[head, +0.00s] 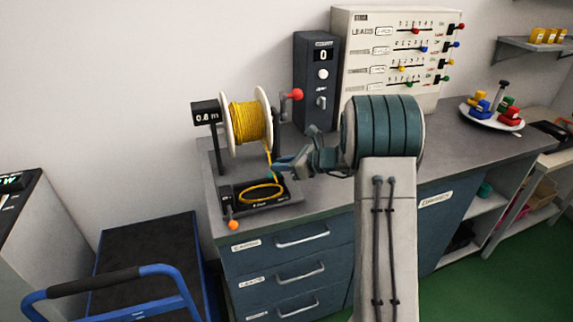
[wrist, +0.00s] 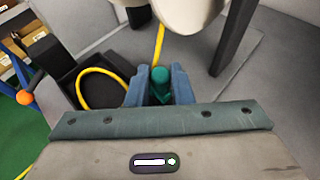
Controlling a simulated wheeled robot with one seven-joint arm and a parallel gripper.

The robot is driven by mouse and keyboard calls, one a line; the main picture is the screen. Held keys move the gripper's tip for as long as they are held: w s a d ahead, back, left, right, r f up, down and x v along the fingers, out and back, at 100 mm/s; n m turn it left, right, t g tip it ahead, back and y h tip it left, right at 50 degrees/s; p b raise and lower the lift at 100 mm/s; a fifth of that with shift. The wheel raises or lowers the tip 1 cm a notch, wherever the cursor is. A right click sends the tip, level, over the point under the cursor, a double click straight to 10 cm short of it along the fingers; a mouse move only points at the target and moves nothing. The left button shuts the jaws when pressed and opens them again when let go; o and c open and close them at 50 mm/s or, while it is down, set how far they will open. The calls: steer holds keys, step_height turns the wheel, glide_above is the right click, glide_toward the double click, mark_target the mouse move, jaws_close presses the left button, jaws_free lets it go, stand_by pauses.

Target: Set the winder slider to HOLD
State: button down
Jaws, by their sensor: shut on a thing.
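My gripper (head: 278,168) is low at the front of the winder, right of its yellow cable. In the wrist view the two blue fingers (wrist: 160,88) are shut on a green knob (wrist: 160,84). I cannot see what the knob is fixed to, nor read any HOLD mark. The winder carries a white spool (head: 232,118) of yellow cable, with a red crank knob (head: 294,94) at its right. Its cable runs down to a coil (head: 262,192) in a black tray (head: 268,209). An orange knob (head: 233,225) is at the front left; it also shows in the wrist view (wrist: 25,97).
A length display (head: 205,115) reads about 0.8 m. Behind stand a dark box (head: 317,60) showing 0 and a white LEADS panel (head: 380,20) with coloured sliders. A plate (head: 468,112) of coloured blocks is at right. A blue-handled trolley (head: 150,240) stands left of the drawers.

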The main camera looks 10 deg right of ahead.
steer(key=shift+d, duration=0.15)
steer(key=c, duration=1.3)
jaws_free()
steer(key=shift+d, duration=0.1)
steer(key=b+v, duration=0.1)
steer(key=v, duration=1.2)
steer(key=shift+s+d+r, duration=0.1)
steer(key=shift+s+d, duration=0.2)
steer(key=shift+a, duration=0.1)
